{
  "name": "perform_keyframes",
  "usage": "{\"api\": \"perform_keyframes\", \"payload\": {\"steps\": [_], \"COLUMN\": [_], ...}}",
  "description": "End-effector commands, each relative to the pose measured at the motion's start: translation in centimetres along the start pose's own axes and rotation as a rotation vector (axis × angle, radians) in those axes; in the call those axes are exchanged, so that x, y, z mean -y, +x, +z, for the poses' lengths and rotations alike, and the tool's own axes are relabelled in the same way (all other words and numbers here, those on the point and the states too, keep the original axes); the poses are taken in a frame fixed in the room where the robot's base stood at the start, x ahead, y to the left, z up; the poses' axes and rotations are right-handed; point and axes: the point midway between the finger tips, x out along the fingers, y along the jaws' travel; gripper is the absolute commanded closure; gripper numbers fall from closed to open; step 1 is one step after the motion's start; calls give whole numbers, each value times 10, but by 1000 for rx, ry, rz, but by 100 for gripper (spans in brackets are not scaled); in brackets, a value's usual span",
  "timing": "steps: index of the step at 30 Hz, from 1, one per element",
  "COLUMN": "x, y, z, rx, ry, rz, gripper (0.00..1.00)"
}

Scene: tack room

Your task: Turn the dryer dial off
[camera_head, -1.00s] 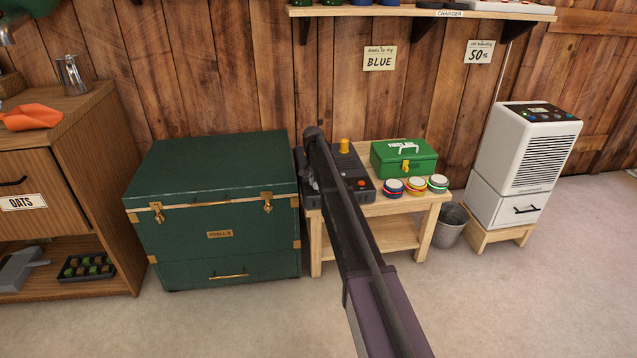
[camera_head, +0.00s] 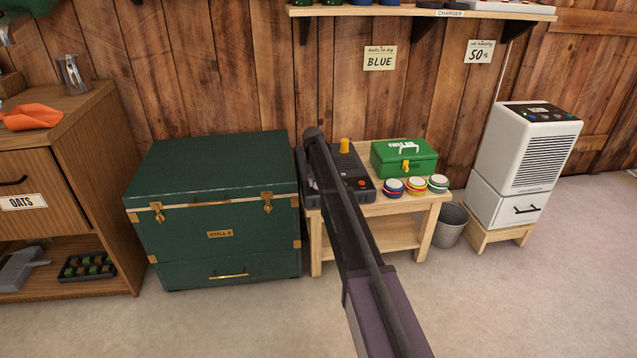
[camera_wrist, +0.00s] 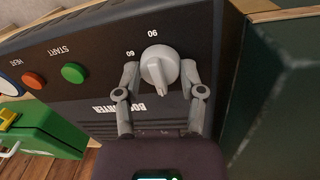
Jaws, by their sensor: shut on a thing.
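The boot dryer is a dark box (camera_head: 357,172) on the low wooden bench, partly hidden behind my arm in the head view. Its panel (camera_wrist: 90,102) fills much of the wrist view. The light grey dial (camera_wrist: 158,66) has a raised ridge that points toward the bottom of the picture. The marks 60 and 90 sit above and left of it. My gripper (camera_wrist: 161,76) is shut on the dial, one finger on each side. The dial is hidden in the head view. A green START button (camera_wrist: 73,72) and a red button (camera_wrist: 34,79) lie left of the dial.
A green first-aid box (camera_head: 404,158) and several coloured round tins (camera_head: 416,186) share the bench (camera_head: 400,209). A dark green trunk (camera_head: 214,225) stands close on the left. A bucket (camera_head: 450,226) and white dehumidifier (camera_head: 520,160) stand right. The floor in front is clear.

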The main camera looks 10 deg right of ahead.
Motion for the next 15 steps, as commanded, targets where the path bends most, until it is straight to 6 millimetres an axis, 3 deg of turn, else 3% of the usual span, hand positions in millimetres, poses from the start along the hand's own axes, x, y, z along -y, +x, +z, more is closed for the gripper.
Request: {"api": "perform_keyframes", "payload": {"steps": [3, 4, 6, 7, 15], "x": [0, 0, 0, 0, 0], "y": [0, 0, 0, 0, 0], "z": [2, 2, 2, 2, 1], "rx": [5, 5, 4, 4, 2], "ry": [-1, -1, -1, 0, 1], "rz": [-1, -1, -1, -1, -1], "gripper": [96, 40, 19, 13, 13]}}
